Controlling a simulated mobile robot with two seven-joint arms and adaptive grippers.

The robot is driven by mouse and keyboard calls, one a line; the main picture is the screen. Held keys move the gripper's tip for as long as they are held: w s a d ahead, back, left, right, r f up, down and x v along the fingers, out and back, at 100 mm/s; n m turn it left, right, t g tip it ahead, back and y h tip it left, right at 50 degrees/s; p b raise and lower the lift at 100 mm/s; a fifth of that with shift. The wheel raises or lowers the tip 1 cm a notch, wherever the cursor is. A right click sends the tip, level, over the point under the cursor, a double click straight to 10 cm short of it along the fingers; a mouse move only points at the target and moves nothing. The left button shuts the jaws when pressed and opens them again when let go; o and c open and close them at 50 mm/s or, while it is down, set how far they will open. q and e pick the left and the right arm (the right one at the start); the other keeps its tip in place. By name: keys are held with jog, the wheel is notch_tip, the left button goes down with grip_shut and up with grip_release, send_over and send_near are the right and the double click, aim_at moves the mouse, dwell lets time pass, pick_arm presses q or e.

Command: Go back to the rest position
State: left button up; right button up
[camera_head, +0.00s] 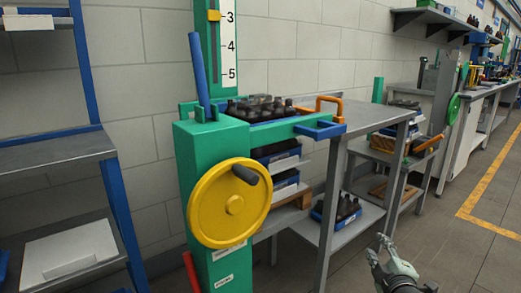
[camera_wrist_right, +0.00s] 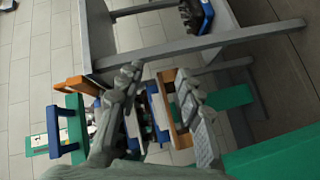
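My right gripper (camera_head: 392,256) is at the bottom right of the head view, over the floor and in front of the grey table. In the right wrist view its fingers (camera_wrist_right: 158,74) are spread apart with nothing between them. Dark bottles (camera_head: 262,106) stand close together in a blue crate (camera_head: 318,129) at the top of the green stand, well away from this gripper. My left gripper is in neither view.
The green stand (camera_head: 195,160) carries a yellow handwheel (camera_head: 218,205). Behind it is a grey table (camera_head: 372,115), with another blue crate of dark bottles (camera_head: 345,207) on its lower shelf. A blue-framed shelf (camera_head: 60,150) stands left. The floor (camera_head: 440,250) at right is clear.

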jog(key=s+f+m+g+h, duration=0.1)
jog(key=s+f+m+g, duration=0.5)
jog(key=s+f, duration=0.95)
jog(key=s+a+f+m+g, duration=0.2)
jog(key=s+f+g, duration=0.1)
jog(key=s, duration=0.6)
jog(key=s+a+f+m+g+y, duration=0.1)
jog(key=s+f+m+g, duration=0.1)
jog(key=s+f, duration=0.4)
jog(key=s+g, duration=0.1)
jog(key=s, duration=0.3)
jog(key=shift+a+f+m+g+y, duration=0.2)
jog(key=shift+a+m+g+y, duration=0.1)
jog(key=shift+a+g, duration=0.1)
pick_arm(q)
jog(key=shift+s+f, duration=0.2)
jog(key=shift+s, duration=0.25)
